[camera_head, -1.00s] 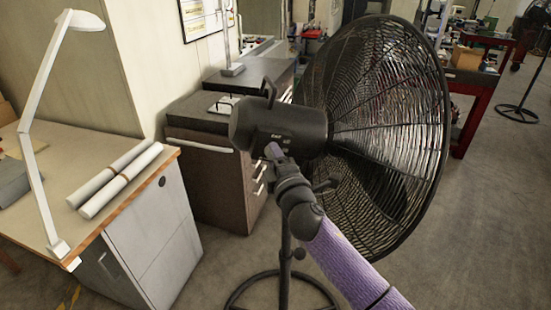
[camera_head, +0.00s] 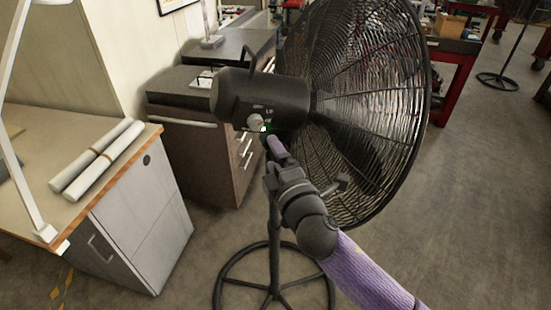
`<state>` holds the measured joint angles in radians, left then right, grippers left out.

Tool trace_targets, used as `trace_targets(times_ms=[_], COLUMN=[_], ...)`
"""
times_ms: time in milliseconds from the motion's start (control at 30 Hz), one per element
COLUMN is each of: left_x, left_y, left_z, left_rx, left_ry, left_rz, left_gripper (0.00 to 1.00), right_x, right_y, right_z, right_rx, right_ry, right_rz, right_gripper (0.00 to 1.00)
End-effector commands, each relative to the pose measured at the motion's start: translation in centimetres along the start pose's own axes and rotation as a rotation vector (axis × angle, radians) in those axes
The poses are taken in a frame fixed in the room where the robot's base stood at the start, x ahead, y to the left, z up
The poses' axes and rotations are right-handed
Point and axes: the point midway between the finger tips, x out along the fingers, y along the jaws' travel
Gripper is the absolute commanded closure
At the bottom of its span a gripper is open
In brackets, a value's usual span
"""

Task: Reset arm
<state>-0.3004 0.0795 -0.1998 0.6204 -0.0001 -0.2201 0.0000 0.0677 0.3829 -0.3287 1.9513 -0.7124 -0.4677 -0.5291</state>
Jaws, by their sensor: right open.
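My right arm comes in from the lower right with a purple sleeve. My right gripper (camera_head: 272,146) is open and empty, just below the back of a large black pedestal fan (camera_head: 262,95). Its tip is close to a pale round knob (camera_head: 254,122) on the motor housing, with a small green glow beside it. I cannot tell whether the tip touches the housing. The gripper and wrist hide part of the fan's pole. My left gripper is not in view.
A desk (camera_head: 118,160) with two rolled sheets (camera_head: 98,160) and a white lamp (camera_head: 18,110) stands at left. A dark drawer cabinet (camera_head: 205,150) is behind the fan. A red workbench (camera_head: 458,75) is at upper right.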

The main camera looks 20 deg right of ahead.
Motion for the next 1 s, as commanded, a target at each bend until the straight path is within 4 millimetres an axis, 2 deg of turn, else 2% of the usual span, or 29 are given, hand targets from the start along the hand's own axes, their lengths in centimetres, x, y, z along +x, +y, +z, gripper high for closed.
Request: trace_targets(times_ms=[133,500,567,633,667,700,767,800,867,900,967,1000], left_x=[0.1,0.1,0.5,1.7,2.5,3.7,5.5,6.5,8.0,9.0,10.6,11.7], left_y=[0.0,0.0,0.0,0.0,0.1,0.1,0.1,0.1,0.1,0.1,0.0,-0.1], left_z=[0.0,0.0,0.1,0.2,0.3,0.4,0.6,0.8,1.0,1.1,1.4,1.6], left_rx=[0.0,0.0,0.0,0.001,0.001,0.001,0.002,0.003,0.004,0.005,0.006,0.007], left_ry=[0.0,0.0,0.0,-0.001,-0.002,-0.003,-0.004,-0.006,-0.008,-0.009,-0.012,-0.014], left_rz=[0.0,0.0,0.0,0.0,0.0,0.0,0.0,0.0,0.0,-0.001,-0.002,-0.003], left_gripper=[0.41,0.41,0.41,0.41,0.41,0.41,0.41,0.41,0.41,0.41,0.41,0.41], right_x=[-0.9,-0.9,-0.9,-1.1,-1.3,-1.8,-3.0,-4.2,-6.2,-7.9,-11.0,-13.4], right_y=[0.0,0.0,-1.1,-4.8,-7.3,-11.3,-17.8,-21.8,-27.5,-31.2,-36.8,-40.5], right_z=[0.0,0.0,0.1,0.5,0.7,1.1,1.8,2.1,2.6,2.9,3.1,3.3], right_rx=[-0.001,0.0,0.01,0.047,0.077,0.124,0.207,0.265,0.35,0.406,0.495,0.553], right_ry=[-0.001,-0.001,-0.004,-0.015,-0.023,-0.04,-0.076,-0.105,-0.153,-0.19,-0.256,-0.308], right_rz=[0.0,0.0,-0.018,-0.083,-0.128,-0.201,-0.32,-0.397,-0.506,-0.577,-0.685,-0.756], right_gripper=[0.17,0.17,0.17,0.17,0.17,0.17,0.17,0.17,0.17,0.17,0.17,0.17])
